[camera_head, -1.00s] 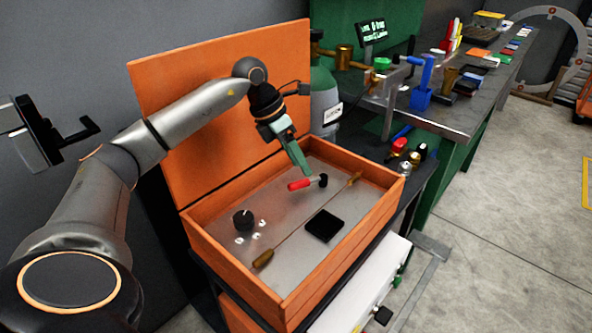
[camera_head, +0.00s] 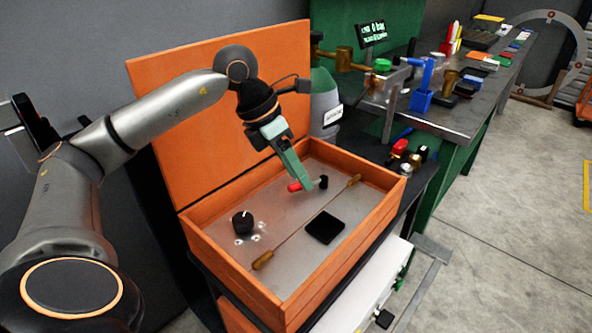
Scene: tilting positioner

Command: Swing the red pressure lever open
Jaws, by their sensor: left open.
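The red pressure lever (camera_head: 294,187) lies low over the grey metal floor of the orange box, with its black pivot end (camera_head: 323,182) to the right. My left gripper (camera_head: 307,187) comes down from above, its green fingers pointing down at the lever. The fingers are open, and they cover the middle of the lever in this view. I cannot tell whether they touch it or stand just in front of it. My right gripper is out of view.
The orange box (camera_head: 365,208) has low walls and a raised lid (camera_head: 190,110) behind my arm. In it are a black knob (camera_head: 242,222), a black square (camera_head: 325,227) and a wire with wooden handles (camera_head: 263,260). A cluttered workbench (camera_head: 455,113) stands to the right.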

